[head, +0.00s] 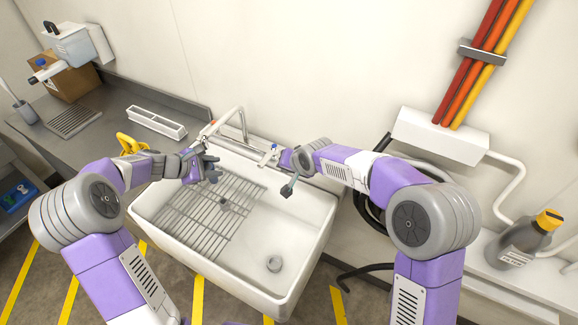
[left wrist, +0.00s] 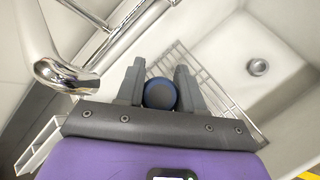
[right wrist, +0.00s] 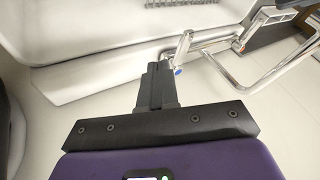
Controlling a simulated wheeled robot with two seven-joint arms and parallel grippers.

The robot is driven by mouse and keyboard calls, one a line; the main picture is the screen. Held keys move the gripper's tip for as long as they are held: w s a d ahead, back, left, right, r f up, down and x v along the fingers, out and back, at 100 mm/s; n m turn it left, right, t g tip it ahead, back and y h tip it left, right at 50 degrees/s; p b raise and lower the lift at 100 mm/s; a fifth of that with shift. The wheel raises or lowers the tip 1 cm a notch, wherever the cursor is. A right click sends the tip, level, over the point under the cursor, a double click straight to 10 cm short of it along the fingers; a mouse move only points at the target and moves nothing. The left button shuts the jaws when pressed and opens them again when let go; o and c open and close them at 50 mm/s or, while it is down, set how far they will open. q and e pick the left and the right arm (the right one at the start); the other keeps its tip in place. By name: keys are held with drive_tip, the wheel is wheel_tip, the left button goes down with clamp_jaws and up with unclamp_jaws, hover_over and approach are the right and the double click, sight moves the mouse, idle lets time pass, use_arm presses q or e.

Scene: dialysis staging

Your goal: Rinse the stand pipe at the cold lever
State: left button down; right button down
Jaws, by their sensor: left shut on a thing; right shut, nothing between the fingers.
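My left gripper (head: 208,169) is over the left back part of the sink (head: 318,232). It is shut on a dark round-ended thing with a blue rim, which I take as the stand pipe (left wrist: 160,93). The pipe is seen end-on in the left wrist view, so its length is hidden. The chrome spout (left wrist: 62,76) bends close by on the left there. The cold lever (head: 273,149), white with a blue mark, stands on the back rim. My right gripper (right wrist: 157,85) is shut and empty beside this lever (right wrist: 184,47); contact is unclear. No water is visible.
A wire rack (head: 205,222) lies in the left of the sink; the drain (head: 273,264) is at right. A white trough (head: 156,123) stands on the left counter. A grey bottle with yellow cap (head: 526,240) stands at right. A white pipe box (head: 440,135) is on the wall.

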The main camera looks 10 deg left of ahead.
drive_tip(key=shift+v, duration=0.85)
drive_tip(key=shift+a+f, duration=0.1)
